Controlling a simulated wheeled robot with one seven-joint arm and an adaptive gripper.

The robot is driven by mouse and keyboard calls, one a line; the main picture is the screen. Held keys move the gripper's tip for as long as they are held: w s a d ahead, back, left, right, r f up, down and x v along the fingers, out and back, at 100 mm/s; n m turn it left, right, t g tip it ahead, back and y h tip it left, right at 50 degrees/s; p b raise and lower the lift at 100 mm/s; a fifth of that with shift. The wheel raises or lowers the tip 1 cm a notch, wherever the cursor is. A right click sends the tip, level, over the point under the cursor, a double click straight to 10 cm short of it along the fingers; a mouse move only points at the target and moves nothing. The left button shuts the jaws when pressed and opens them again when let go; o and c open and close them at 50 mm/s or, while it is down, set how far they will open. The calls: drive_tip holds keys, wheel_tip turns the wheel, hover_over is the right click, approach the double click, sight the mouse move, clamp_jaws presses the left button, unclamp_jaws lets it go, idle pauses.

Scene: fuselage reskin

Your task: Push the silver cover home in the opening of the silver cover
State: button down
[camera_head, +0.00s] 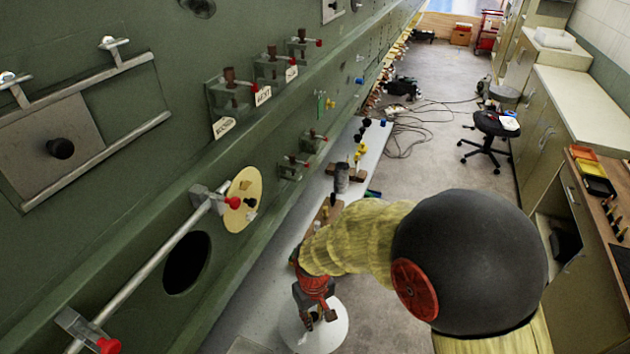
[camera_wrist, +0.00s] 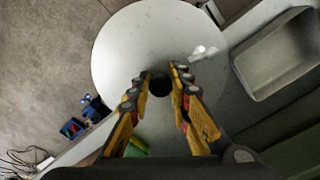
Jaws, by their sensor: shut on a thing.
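The silver cover (camera_head: 339,334) is a pale round disc at the bottom of the head view. It also fills the upper middle of the wrist view (camera_wrist: 125,45). My gripper (camera_head: 316,316) is shut on the dark knob at the disc's middle; in the wrist view the yellow fingers (camera_wrist: 160,86) stand on both sides of that knob. A dark oval-looking opening (camera_head: 187,262) is in the green fuselage wall, left of my gripper. The cover is well apart from it.
A yellow disc (camera_head: 240,190) sits on the wall above the opening, by a silver rod (camera_head: 150,282) with red ends that runs beside the opening. A grey tray (camera_wrist: 240,68) lies right of the cover. Red-tipped clamps line the wall.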

drive_tip(key=w+d+f+m, duration=0.1)
drive_tip(key=w+d+m, duration=0.2)
drive_tip(key=w+d, duration=0.5)
drive_tip(key=w+d+f+m, duration=0.1)
drive_tip(key=w+d+m, duration=0.3)
drive_tip(key=d, duration=0.8)
wheel_tip(320, 180, down, 14)
drive_tip(key=n+b, duration=0.1)
drive_tip(key=b, duration=1.2)
drive_tip(key=shift+w+a+r, duration=0.25)
drive_tip(key=shift+w+a, duration=0.15)
drive_tip(key=shift+a, duration=0.1)
